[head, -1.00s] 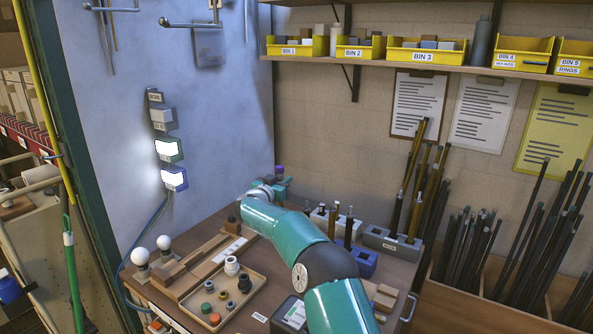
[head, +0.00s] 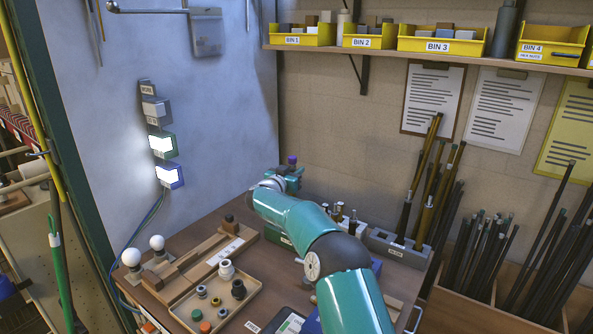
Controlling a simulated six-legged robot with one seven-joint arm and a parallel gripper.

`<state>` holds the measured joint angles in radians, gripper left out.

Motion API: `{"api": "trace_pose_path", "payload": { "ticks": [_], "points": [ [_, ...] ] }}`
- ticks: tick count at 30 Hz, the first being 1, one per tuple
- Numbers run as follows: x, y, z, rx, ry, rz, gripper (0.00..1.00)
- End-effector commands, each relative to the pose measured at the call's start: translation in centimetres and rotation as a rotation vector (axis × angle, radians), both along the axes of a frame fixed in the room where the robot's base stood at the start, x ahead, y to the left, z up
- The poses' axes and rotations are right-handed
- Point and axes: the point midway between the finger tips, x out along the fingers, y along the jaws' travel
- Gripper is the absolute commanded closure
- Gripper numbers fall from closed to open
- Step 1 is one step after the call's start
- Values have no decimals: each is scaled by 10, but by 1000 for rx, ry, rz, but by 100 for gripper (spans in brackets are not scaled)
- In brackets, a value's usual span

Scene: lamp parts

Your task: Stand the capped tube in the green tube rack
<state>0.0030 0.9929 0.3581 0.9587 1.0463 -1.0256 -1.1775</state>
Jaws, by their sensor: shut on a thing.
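My gripper (head: 292,174) is at the end of my teal arm, raised above the back of the bench near the wall corner. It is shut on the capped tube (head: 292,160). Only the tube's purple cap shows above the jaws; the body is hidden by the gripper and arm. A green block (head: 273,237), probably the green tube rack, shows partly below my arm on the bench. Its top and holes are mostly hidden, and the gripper is well above it.
A tray (head: 245,310) of small parts, wooden rails (head: 207,258) and two white bulbs (head: 157,243) lie in front and left. A shelf (head: 420,58) with yellow bins hangs above.

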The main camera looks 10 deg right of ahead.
Motion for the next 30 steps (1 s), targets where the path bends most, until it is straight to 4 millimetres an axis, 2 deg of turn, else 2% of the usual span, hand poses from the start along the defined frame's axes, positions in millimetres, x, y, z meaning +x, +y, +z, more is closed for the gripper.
{"api": "trace_pose_path", "payload": {
  "ticks": [5, 30],
  "points": [
    [-2, 2, -10, 0, 1, 0, 100],
    [1, 0, -94, 0, 1, 0, 100]
  ]
}}
